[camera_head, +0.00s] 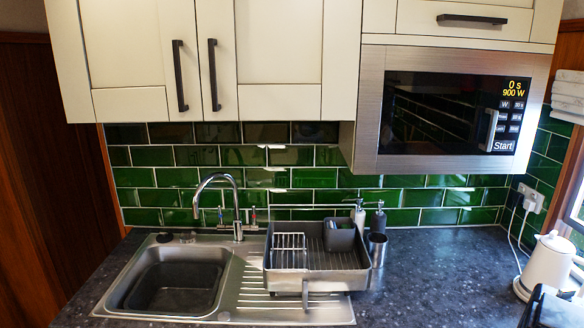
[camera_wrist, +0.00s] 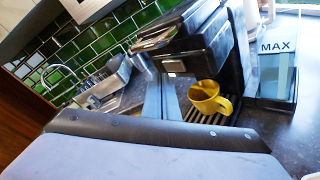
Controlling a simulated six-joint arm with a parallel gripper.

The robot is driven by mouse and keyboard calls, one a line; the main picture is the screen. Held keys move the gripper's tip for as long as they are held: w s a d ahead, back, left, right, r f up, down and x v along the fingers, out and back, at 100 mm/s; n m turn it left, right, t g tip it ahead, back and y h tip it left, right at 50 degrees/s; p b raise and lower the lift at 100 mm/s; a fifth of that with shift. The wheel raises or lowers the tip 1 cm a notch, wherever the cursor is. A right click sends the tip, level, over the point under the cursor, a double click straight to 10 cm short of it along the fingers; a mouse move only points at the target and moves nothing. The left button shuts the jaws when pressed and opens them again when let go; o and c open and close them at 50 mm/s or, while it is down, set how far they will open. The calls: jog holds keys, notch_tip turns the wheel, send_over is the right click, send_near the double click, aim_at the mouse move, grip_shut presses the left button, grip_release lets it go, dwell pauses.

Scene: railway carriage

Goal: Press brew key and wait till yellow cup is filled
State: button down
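In the wrist view a black and steel coffee machine (camera_wrist: 205,50) stands tilted in the picture. The yellow cup (camera_wrist: 208,98) sits upright on its slatted drip tray (camera_wrist: 200,117), below the spout area. The cup's contents cannot be made out. A small pale key or panel (camera_wrist: 175,68) shows on the machine's front. My gripper (camera_wrist: 163,80) shows as two grey fingers side by side, shut and empty, with their tips close below this panel; touching cannot be told. The gripper does not show in the head view.
A clear water tank marked MAX (camera_wrist: 277,72) is beside the machine. In the head view are a sink (camera_head: 175,280), dish rack (camera_head: 318,262), wall microwave (camera_head: 370,100) and white kettle (camera_head: 548,265). Dark countertop (camera_head: 430,275) is free right of the rack.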

jog(key=shift+w, duration=0.1)
dwell(0.3)
jog(key=shift+w+d, duration=0.25)
jog(key=shift+d, duration=0.05)
jog(key=shift+w+d, duration=0.3)
jog(key=shift+d, duration=0.05)
dwell(0.9)
jog(key=shift+a, duration=0.1)
jog(key=shift+s+a+p, duration=0.45)
jog(key=shift+s+a, duration=0.1)
jog(key=shift+s, duration=0.1)
jog(key=s+a+p, duration=0.1)
jog(key=s+a, duration=0.3)
jog(key=shift+a+p, duration=0.15)
jog(key=shift+p, duration=0.15)
dwell(0.5)
jog(key=shift+s, duration=0.1)
dwell(0.5)
